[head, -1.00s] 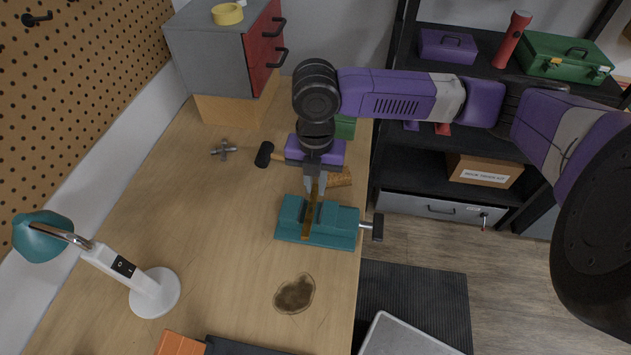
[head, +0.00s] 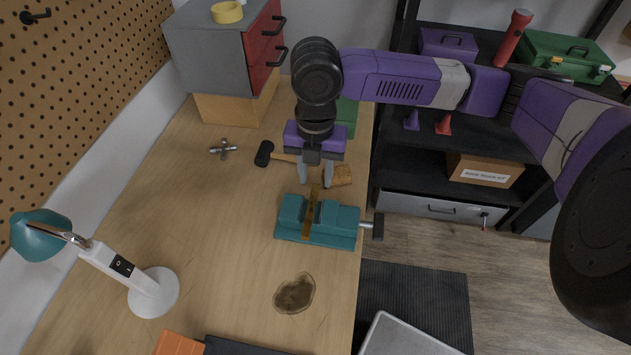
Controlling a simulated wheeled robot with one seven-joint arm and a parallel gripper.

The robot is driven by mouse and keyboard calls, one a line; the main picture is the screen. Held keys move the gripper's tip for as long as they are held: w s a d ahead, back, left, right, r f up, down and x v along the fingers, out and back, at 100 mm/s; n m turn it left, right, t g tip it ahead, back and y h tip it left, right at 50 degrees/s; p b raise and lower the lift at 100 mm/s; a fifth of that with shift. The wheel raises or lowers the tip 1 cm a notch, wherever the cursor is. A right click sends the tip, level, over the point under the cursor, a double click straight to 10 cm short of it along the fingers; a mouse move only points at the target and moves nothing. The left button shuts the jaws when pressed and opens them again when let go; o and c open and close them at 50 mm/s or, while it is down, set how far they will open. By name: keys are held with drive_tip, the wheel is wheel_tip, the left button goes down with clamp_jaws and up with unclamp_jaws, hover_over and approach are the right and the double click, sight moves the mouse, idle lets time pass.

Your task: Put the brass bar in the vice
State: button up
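The brass bar (head: 311,213) sits in the teal vice (head: 338,223) on the workbench, lying across the gap between its jaws. Its far end sticks out past the vice's back side. From this view I cannot tell how deep it sits or whether the jaws touch it. The vice's handle (head: 377,226) points right, over the bench edge.
A hammer (head: 264,153) and a four-armed metal piece (head: 223,149) lie behind and left of the vice. A desk lamp (head: 152,291) stands front left. A dark stain (head: 294,293) marks the bench in front. A drawer cabinet (head: 213,62) stands at the back.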

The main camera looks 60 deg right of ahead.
wheel_tip(320, 180, up, 9)
drive_tip(key=w+a+r+m+t+y, duration=0.35)
drive_tip(key=w+a+t, duration=0.2)
drive_tip(key=a, duration=0.45)
drive_tip(key=w+a+r+m+t+y, duration=0.35)
drive_tip(key=w+a, duration=0.25)
drive_tip(key=a, duration=0.4)
drive_tip(key=w+a+r+m+t+y, duration=0.35)
drive_tip(key=w+a+m+t, duration=0.2)
drive_tip(key=a, duration=0.45)
drive_tip(key=s+d+f+m+t+h, duration=0.1)
drive_tip(key=s+d+f+m+h, duration=0.1)
drive_tip(key=s+f+m+h, duration=0.5)
drive_tip(key=s+d+f+m+t+h, duration=0.1)
drive_tip(key=s+d+f+m+h, duration=0.3)
drive_tip(key=s+f, duration=0.5)
drive_tip(key=s+d+f+g, duration=0.1)
drive_tip(key=s+d, duration=0.1)
drive_tip(key=s, duration=0.7)
drive_tip(key=s+d+f+n, duration=0.1)
drive_tip(key=s+d, duration=0.2)
drive_tip(key=s, duration=0.7)
drive_tip(key=shift+s+f+g+b, duration=0.25)
drive_tip(key=shift+s+g+b, duration=0.1)
drive_tip(key=shift+b, duration=0.1)
